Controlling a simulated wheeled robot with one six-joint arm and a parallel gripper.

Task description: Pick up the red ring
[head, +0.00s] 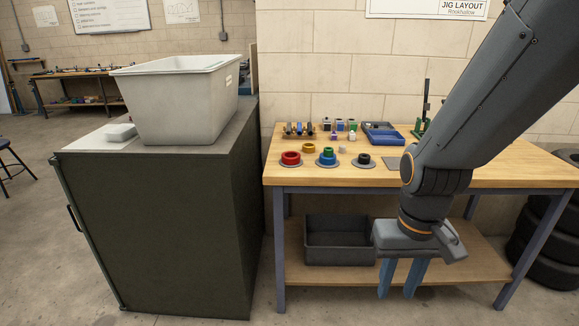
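The red ring (291,158) sits on a round grey base at the left front of the wooden workbench (450,180) in the head view. My gripper (397,290) hangs pointing down in front of the bench, below the level of its top, to the right of the ring and well apart from it. Its two blue fingers are spread with a gap between them, and nothing shows in the gap.
A yellow ring (308,148), a blue and green ring stack (327,157) and a dark ring (363,160) stand near the red ring. A blue tray (383,135) is behind. A dark cabinet (160,210) carrying a grey bin (180,105) stands left.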

